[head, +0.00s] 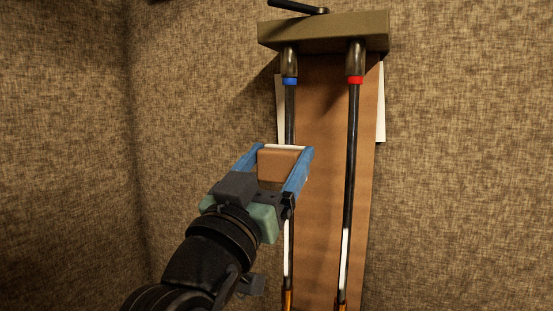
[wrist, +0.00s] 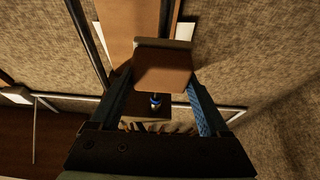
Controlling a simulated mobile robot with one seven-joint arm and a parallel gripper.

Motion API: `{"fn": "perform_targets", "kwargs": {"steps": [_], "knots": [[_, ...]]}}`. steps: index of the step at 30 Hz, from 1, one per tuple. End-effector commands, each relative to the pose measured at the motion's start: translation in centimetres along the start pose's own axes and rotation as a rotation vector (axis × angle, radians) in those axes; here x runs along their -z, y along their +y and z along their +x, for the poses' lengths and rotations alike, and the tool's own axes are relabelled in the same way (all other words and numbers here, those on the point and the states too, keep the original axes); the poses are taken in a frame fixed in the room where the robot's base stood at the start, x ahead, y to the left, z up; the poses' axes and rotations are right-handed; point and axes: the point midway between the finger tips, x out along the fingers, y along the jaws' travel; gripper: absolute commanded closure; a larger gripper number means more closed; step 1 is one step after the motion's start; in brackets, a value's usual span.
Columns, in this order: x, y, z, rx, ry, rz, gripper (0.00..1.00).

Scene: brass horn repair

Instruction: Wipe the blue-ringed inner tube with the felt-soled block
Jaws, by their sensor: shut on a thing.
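The blue-ringed inner tube (head: 290,115) is a dark metal tube running up the picture, with its blue ring (head: 290,81) near the top. My gripper (head: 281,152) is shut on the felt-soled block (head: 277,166), a brown block with a pale edge on its far side. The block is in front of the tube's middle stretch and hides part of it. In the wrist view the block (wrist: 162,72) sits between the blue fingers, with the blue ring (wrist: 155,101) showing below it. I cannot tell whether the felt touches the tube.
A red-ringed tube (head: 351,150) runs alongside on the right. Both tubes come from an olive bar (head: 322,33) at the top and lie over a brown board (head: 323,180). Pale sheets (head: 381,120) show at the board's edges. A black handle (head: 298,8) lies on the bar.

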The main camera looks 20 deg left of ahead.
Motion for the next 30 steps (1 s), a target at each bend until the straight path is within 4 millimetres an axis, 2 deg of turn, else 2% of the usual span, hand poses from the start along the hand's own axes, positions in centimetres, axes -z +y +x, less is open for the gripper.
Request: {"fn": "perform_targets", "kwargs": {"steps": [1,7,16,23,30], "knots": [[-0.8,0.1,-0.2,-0.001,-0.003,-0.001,0.65],[-1.1,0.1,-0.4,-0.001,-0.003,-0.001,0.65],[-3.5,0.0,-1.5,-0.001,-0.003,-0.001,0.65],[-3.9,0.0,-1.7,-0.001,-0.002,0.0,0.65],[-5.9,0.0,-2.5,-0.001,-0.002,0.0,0.65]]}}
